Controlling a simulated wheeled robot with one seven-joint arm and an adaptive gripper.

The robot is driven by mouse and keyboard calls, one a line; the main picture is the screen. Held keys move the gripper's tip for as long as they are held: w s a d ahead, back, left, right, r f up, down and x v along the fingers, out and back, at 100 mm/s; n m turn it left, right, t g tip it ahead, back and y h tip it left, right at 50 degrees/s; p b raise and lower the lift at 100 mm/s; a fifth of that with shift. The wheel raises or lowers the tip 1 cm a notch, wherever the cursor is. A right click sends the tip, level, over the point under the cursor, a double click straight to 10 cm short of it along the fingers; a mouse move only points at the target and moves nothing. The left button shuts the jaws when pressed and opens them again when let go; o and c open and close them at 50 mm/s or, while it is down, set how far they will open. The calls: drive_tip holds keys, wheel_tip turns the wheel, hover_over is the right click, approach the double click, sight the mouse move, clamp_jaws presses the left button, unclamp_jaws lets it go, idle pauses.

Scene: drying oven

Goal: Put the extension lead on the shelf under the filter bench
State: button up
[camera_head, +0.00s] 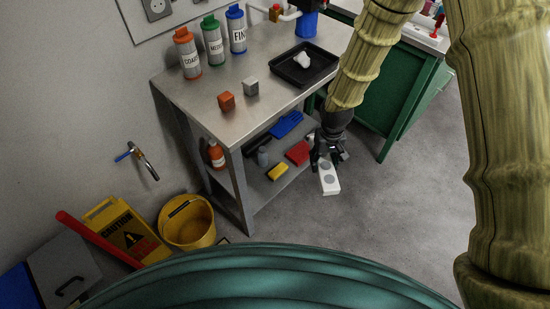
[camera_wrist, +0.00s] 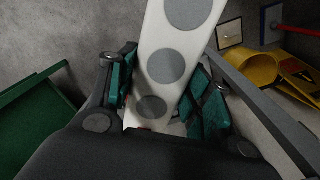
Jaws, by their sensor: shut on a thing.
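The extension lead (camera_head: 329,181) is a white bar with grey round sockets. My gripper (camera_head: 327,160) is shut on it near one end, and it hangs in front of the bench's lower shelf, over the floor. In the wrist view the lead (camera_wrist: 175,65) stretches up and away between the two teal finger pads of my gripper (camera_wrist: 165,105). The filter bench (camera_head: 200,100) is a grey metal table with a lower shelf (camera_head: 262,195). The shelf holds a yellow block (camera_head: 278,172), a red item (camera_head: 298,153), a blue item (camera_head: 287,124) and bottles.
Labelled bottles (camera_head: 212,42), an orange cube (camera_head: 226,101), a grey cube (camera_head: 251,87) and a black tray (camera_head: 304,76) stand on the bench top. A yellow bucket (camera_head: 187,222) and caution sign (camera_head: 126,232) stand left of it. A green cabinet (camera_head: 385,90) is right. Floor between is clear.

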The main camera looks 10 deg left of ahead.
drive_tip(key=w+a+f+n+b, duration=0.2)
drive_tip(key=a+f+b, duration=0.7)
drive_tip(key=f+b, duration=0.45)
drive_tip(key=w+a+f+n+b, duration=0.2)
drive_tip(key=a+f+b, duration=0.6)
drive_tip(key=f+b, duration=0.5)
drive_tip(key=w+a+f+n+b, duration=0.2)
drive_tip(key=w+a+f+b, duration=0.25)
drive_tip(key=a+b, duration=0.3)
drive_tip(key=w+a+f+n+b, duration=0.25)
drive_tip(key=w+a+b, duration=0.25)
drive_tip(key=a+b, duration=0.3)
drive_tip(key=shift+m, duration=0.45)
drive_tip(key=f+b, duration=0.2)
drive_tip(key=f, duration=0.1)
drive_tip(key=f+b, duration=0.2)
drive_tip(key=f, duration=0.2)
drive_tip(key=d+f+b, duration=0.1)
drive_tip(key=f+b, duration=0.1)
drive_tip(key=f, duration=0.1)
drive_tip(key=shift+w+f+b, duration=0.25)
drive_tip(key=shift+f+b, duration=0.1)
drive_tip(key=shift+b, duration=0.05)
drive_tip(key=o, duration=1.2)
drive_tip(key=shift+f, duration=0.1)
drive_tip(key=shift+o, duration=0.2)
